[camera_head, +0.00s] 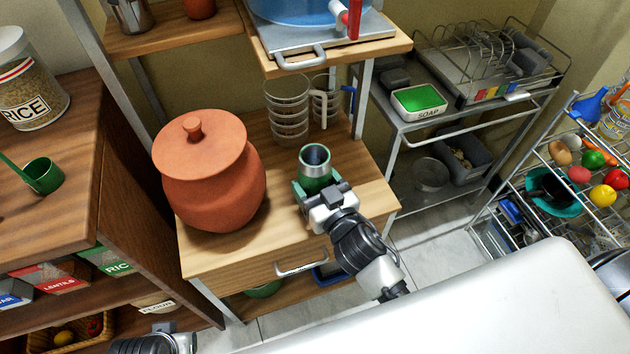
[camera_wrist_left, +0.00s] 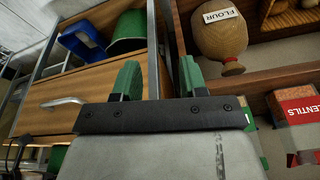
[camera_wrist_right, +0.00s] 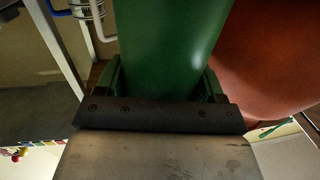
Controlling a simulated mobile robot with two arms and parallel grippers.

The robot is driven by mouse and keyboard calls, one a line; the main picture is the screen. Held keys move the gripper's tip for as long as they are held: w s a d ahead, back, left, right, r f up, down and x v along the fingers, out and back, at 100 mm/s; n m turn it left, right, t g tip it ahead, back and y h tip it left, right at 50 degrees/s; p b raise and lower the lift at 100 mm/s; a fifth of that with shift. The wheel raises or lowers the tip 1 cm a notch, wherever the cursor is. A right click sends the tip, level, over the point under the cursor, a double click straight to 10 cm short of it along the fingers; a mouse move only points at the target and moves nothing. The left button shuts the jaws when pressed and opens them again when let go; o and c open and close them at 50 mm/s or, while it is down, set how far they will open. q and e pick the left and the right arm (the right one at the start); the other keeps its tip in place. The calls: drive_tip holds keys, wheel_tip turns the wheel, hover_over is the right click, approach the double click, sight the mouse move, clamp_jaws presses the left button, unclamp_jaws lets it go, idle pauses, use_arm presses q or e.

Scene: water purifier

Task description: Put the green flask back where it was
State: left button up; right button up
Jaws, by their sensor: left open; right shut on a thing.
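The green flask (camera_head: 315,170) is upright with a grey metallic rim, over the right part of the wooden cabinet top. My right gripper (camera_head: 318,192) is shut on it from the front. In the right wrist view the green flask (camera_wrist_right: 168,45) fills the space between the fingers (camera_wrist_right: 165,85). Whether its base touches the wood is hidden. My left gripper (camera_wrist_left: 160,80) is open and empty, low in front of the shelves; in the head view only part of the left arm shows at the bottom edge.
A lidded clay pot (camera_head: 210,175) stands left of the flask. A blue water container (camera_head: 305,12) with a red tap sits on the shelf above. Bare wood (camera_head: 362,180) lies right of the flask.

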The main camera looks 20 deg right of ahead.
drive_tip(key=o, duration=1.3)
drive_tip(key=shift+r, duration=0.1)
drive_tip(key=s+d, duration=0.2)
drive_tip(key=s, duration=1)
drive_tip(key=d+f+g+h, duration=0.1)
drive_tip(key=f+g, duration=0.1)
drive_tip(key=f, duration=0.1)
drive_tip(key=d+f+m+g+h, duration=0.1)
drive_tip(key=d+f+g, duration=0.1)
drive_tip(key=f, duration=0.1)
drive_tip(key=d+f+g+h, duration=0.2)
drive_tip(key=f+g, duration=0.1)
drive_tip(key=shift+s+d+f+m, duration=0.1)
drive_tip(key=shift+s+d+m, duration=0.1)
drive_tip(key=shift+s+m, duration=0.15)
drive_tip(key=shift+o, duration=0.4)
drive_tip(key=s+f+n+g, duration=0.1)
drive_tip(key=s+f+g, duration=0.3)
drive_tip(key=s+g, duration=0.1)
drive_tip(key=shift+s+f+g+y, duration=0.25)
drive_tip(key=shift+s+g+y, duration=0.15)
drive_tip(key=shift+g, duration=0.5)
drive_tip(key=shift+o, duration=0.2)
drive_tip(key=shift+s+a+n+g, duration=0.15)
drive_tip(key=shift+s+n+g, duration=0.1)
drive_tip(key=shift+s+g, duration=0.1)
drive_tip(key=shift+w+f, duration=0.1)
